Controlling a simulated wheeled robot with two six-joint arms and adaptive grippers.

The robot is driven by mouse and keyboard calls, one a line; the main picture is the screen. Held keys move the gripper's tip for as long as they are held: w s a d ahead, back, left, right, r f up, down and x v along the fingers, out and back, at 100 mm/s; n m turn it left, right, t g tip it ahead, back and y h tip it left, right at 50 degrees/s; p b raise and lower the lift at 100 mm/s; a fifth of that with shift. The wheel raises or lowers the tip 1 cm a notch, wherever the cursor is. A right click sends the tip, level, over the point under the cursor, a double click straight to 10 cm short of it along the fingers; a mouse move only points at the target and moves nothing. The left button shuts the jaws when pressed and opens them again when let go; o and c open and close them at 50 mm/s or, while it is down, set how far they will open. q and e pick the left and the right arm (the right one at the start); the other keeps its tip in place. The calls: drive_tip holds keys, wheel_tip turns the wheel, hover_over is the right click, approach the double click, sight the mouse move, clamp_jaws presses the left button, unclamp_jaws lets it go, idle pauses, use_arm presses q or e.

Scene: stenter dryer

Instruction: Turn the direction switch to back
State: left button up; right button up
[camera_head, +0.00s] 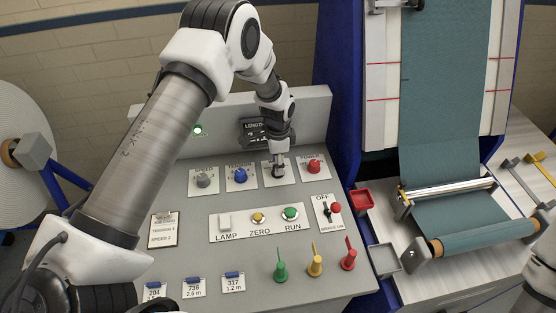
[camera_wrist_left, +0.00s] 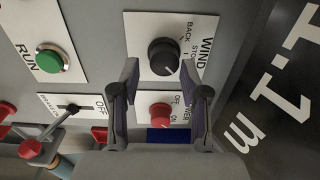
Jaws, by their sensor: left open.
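The direction switch is a black round knob (camera_wrist_left: 163,55) on a white plate marked WIND, BACK and STOP in the left wrist view. In the head view its plate (camera_head: 268,180) is third in the upper row of the panel, and the gripper largely hides the knob. My left gripper (camera_wrist_left: 160,68) is open, with its fingertips on either side of the knob's near edge. I cannot tell whether they touch it. In the head view the left gripper (camera_head: 278,170) points down at that plate. My right gripper is not in view.
A red knob (camera_head: 313,166) stands close to the right, a blue knob (camera_head: 240,175) to the left. The length display (camera_head: 255,131) is just behind. Green, yellow and red levers (camera_head: 281,266) rise from the panel's front. A RUN button (camera_head: 290,213) sits mid-panel.

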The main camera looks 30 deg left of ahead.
use_arm(q)
drive_tip(key=f, duration=0.1)
drive_tip(key=w+f, duration=0.1)
drive_tip(key=shift+a+f, duration=0.25)
drive_tip(key=shift+f, duration=0.05)
drive_tip(key=shift+s+d+r, duration=0.1)
drive_tip(key=shift+s+r, duration=0.05)
drive_tip(key=shift+s+d+r, duration=0.1)
drive_tip(key=shift+s+r, duration=0.05)
drive_tip(key=shift+c, duration=1.3)
clamp_jaws()
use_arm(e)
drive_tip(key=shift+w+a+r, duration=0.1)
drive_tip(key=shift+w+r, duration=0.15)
